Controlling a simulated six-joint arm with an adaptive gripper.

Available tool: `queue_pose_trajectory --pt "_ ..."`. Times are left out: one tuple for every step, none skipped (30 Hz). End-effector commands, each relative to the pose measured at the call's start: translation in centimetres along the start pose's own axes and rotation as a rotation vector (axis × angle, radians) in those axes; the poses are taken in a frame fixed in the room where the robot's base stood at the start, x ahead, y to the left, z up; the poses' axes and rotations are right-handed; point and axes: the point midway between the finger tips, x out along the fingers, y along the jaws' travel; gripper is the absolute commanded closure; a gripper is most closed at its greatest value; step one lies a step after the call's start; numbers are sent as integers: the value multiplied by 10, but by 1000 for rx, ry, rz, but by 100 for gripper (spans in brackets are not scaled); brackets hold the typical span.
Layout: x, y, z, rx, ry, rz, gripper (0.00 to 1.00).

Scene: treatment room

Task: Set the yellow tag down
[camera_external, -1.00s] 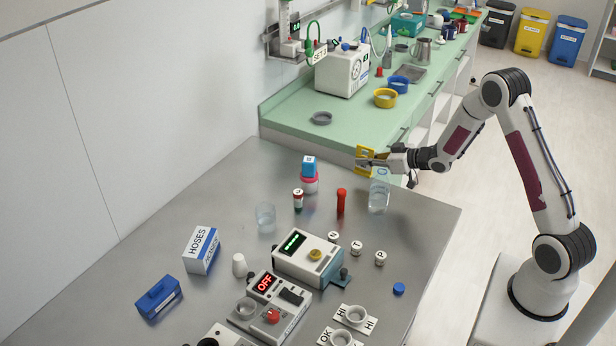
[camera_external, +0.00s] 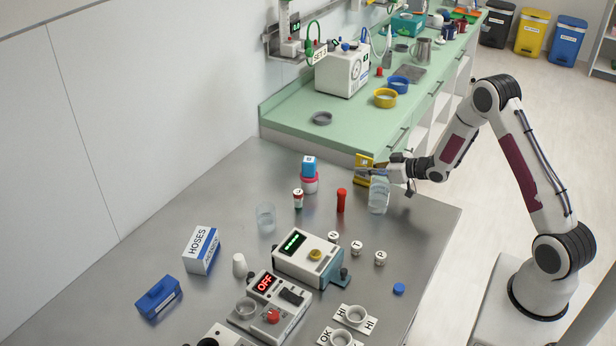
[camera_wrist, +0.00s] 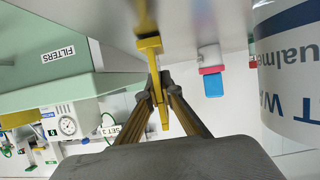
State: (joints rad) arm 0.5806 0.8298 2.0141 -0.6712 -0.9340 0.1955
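The yellow tag (camera_external: 364,163) is held at the far right part of the steel table (camera_external: 225,185), close to the table's back edge. My gripper (camera_external: 377,168) is shut on it. In the wrist view, my gripper's fingers (camera_wrist: 160,92) close on the tag (camera_wrist: 150,43), which hangs upright close to the table top. I cannot tell whether it touches the surface.
A clear bottle (camera_external: 379,196) stands just in front of my gripper, and its label (camera_wrist: 292,50) looms at the right of the wrist view. Green counter (camera_external: 285,116) lies behind.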

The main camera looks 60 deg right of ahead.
Motion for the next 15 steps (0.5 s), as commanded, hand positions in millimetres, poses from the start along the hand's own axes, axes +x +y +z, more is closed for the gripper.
queue_pose_trajectory --pt "0 0 0 0 0 0 100" --pt "0 0 0 0 0 0 100" --pt "0 0 0 0 0 0 100" --pt "0 0 0 0 0 0 100" --pt "0 0 1 0 0 0 100" --pt "1 0 2 0 0 0 100" --pt "1 0 2 0 0 0 100" --pt "1 0 3 0 0 0 100" --pt "1 0 3 0 0 0 87" --pt "1 0 3 0 0 0 80" --pt "1 0 3 0 0 0 78" --pt "1 0 3 0 0 0 78" --pt "1 0 3 0 0 0 78" --pt "1 0 3 0 0 0 78" --pt "1 0 3 0 0 0 78"
